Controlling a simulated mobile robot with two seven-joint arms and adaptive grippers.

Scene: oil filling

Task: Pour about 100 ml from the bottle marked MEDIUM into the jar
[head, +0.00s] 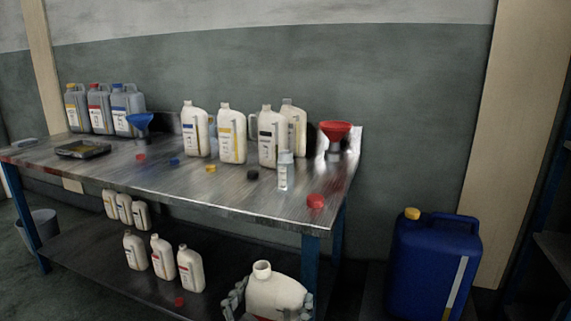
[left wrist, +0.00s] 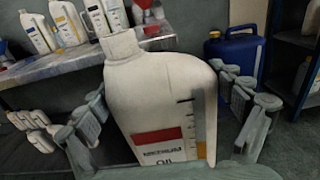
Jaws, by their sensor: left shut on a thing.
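A white bottle (head: 272,292) with a red label is at the bottom of the head view, in front of the table. In the left wrist view the bottle (left wrist: 160,95) fills the middle, and its label reads MEDIUM. Its neck has no cap, and it looks nearly upright. My left gripper (head: 268,303) is shut on the bottle, with fingers on both sides of its body. The jar (head: 285,172), small and clear with a pale top, stands on the table near the front right, above and apart from the bottle. My right gripper is not in view.
The metal table (head: 220,200) carries several white bottles (head: 232,135), a red funnel (head: 335,132), a blue funnel (head: 140,122) and grey cans (head: 128,105). A red cap (head: 316,201) lies near its front right corner. A blue canister (head: 435,265) stands right of the table.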

